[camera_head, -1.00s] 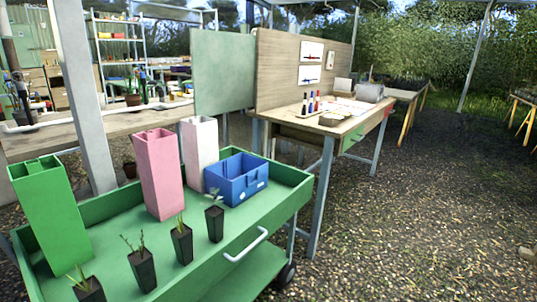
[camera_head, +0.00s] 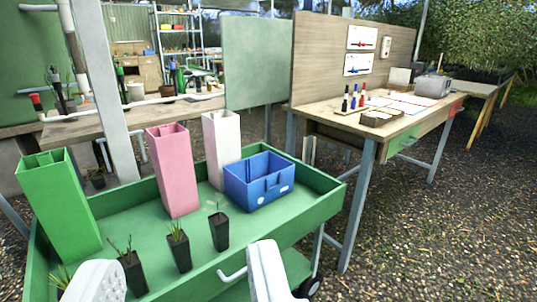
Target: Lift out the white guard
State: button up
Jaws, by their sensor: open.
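The white guard (camera_head: 227,150) is a tall, square, open-topped tube. It stands upright in the green tray (camera_head: 325,208) of a cart, behind and to the right of the pink guard (camera_head: 177,180), with its lower end partly hidden. A blue crate (camera_head: 258,184) stands close to its right. The green guard (camera_head: 60,205) leans slightly at the tray's left end. My gripper (camera_head: 185,275) shows as two white fingers at the bottom edge, wide apart and empty. They are in front of the tray, well short of the white guard.
Several small black pots with seedlings (camera_head: 219,232) line the tray's near side, between my gripper and the guards. A grey post (camera_head: 100,90) rises behind the tray. A wooden workbench (camera_head: 400,122) with bottles stands to the right. Gravel ground (camera_head: 440,230) at the right is free.

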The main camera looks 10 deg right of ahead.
aim_at(220, 129)
jog(key=i+l+u, duration=0.1)
jog(key=i+l, duration=0.3)
jog(key=i+l+u, duration=0.15)
jog(key=i+l, duration=0.25)
jog(key=i+l+u, duration=0.1)
jog(key=i+l, duration=0.3)
jog(key=i+l+u, duration=0.1)
jog(key=i+l, duration=0.25)
jog(key=l, duration=0.15)
jog(key=i+l+u, duration=0.1)
jog(key=i+l, duration=0.25)
jog(key=l, duration=0.2)
